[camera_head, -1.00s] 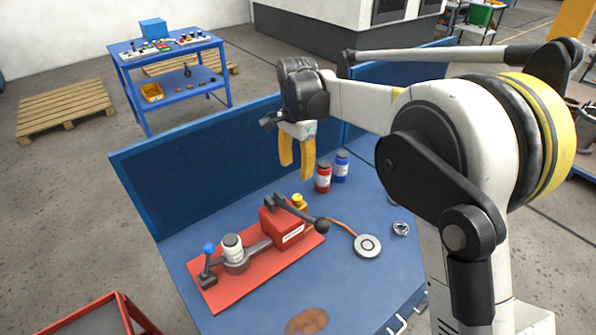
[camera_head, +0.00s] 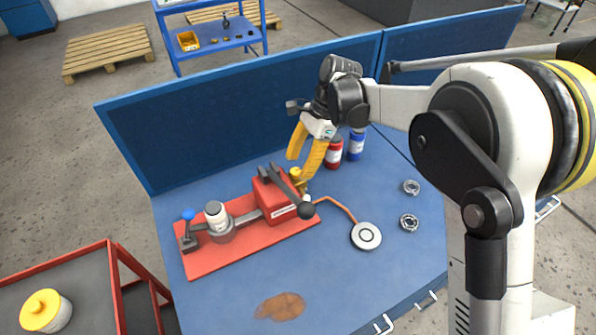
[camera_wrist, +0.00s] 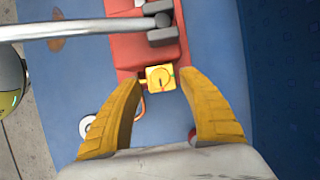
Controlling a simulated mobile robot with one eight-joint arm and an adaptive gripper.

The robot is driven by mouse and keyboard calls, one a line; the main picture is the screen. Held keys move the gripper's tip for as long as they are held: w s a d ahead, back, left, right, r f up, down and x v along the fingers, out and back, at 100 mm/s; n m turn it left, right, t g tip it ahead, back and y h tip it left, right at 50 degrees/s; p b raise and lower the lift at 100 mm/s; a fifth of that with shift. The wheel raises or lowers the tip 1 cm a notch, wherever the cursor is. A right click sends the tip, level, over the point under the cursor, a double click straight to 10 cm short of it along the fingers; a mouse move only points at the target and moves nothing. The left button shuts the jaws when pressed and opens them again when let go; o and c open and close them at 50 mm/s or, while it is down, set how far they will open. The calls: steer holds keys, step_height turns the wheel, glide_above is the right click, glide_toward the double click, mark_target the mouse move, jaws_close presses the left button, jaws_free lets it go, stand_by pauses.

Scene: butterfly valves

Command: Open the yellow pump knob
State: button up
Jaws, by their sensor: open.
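The yellow pump knob (camera_head: 297,175) sits at the back right end of the red pump block (camera_head: 272,194) on the blue bench. My gripper (camera_head: 298,168) has yellow fingers, open and pointing down, above and close to the knob. The wrist view shows the open gripper (camera_wrist: 162,80) with nothing held between its fingers. Whether a finger touches the knob cannot be told.
A black-knobbed lever (camera_head: 306,210) reaches forward beside the knob. A red bottle (camera_head: 334,155) and a blue bottle (camera_head: 356,147) stand close behind the gripper. An orange hose runs to a round grey disc (camera_head: 366,236). The bench's front is mostly clear.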

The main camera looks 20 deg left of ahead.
steer(key=shift+x, duration=1.05)
steer(key=shift+c, duration=0.5)
jaws_close()
steer(key=shift+n+h, duration=0.5)
steer(key=shift+n, duration=1.1)
steer(key=shift+o, duration=0.5)
jaws_free()
steer(key=v, duration=1.2)
steer(key=shift+w, duration=0.3)
